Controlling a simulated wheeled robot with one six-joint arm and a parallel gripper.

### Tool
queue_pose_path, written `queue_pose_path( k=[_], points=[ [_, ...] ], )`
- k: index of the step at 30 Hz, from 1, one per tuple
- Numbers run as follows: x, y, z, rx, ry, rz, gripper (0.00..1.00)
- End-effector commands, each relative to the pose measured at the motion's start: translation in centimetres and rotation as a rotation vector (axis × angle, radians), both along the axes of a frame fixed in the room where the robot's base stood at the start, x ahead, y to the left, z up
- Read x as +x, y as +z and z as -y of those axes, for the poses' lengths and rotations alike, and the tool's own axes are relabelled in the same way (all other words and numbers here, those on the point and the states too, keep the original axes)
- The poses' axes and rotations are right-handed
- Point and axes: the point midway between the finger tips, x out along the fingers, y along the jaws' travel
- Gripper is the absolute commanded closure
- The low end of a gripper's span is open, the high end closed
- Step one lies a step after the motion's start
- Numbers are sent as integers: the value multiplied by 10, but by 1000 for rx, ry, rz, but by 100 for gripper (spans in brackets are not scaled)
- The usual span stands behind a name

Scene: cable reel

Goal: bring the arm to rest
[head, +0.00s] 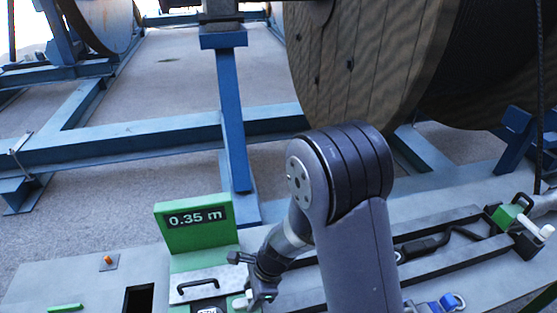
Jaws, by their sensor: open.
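My gripper (240,281) is open at the end of my bent arm, low in the middle of the head view. Its fingers point left, one dark upper finger and one pale lower tip. Nothing shows between the fingers. It is beside the right edge of a grey plate with a black handle (198,284), in front of a green block marked "0.35 m" (194,222). I cannot tell whether a finger touches the plate. My forearm hides part of the bench behind it.
A large wooden cable reel (360,60) stands behind on a blue steel frame (150,133). The grey bench (60,275) has a dark rectangular opening (138,299) and an orange knob (108,259). Rails, a green-and-white clamp (510,214) and a blue fitting (440,303) lie right of my arm.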

Motion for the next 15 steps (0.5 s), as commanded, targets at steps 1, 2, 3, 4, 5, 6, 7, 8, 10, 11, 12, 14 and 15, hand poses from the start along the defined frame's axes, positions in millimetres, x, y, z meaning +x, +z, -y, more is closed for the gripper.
queue_pose_path(
  k=[1, 2, 3, 4, 5, 6, 7, 8, 10, 11, 12, 14, 15],
  points=[
    [1, 5, 1, 2, -2, 3, 53],
    [1, 7, 2, 3, -1, 2, 53],
    [1, 9, 3, 1, 0, 2, 53],
    [1, 10, 3, 1, 1, 1, 53],
    [1, 11, 4, 1, 1, 1, 53],
    [2, 12, 4, 1, 2, 2, 53],
    [2, 13, 5, 1, 3, 1, 53],
    [2, 13, 5, 1, 3, 1, 53],
    [1, 13, 5, 1, 4, 0, 53],
    [1, 13, 5, 1, 4, 0, 53],
    [1, 13, 5, 1, 5, 1, 53],
    [1, 13, 5, 1, 5, 1, 53],
    [1, 13, 5, 1, 5, 0, 53]
  ],
)
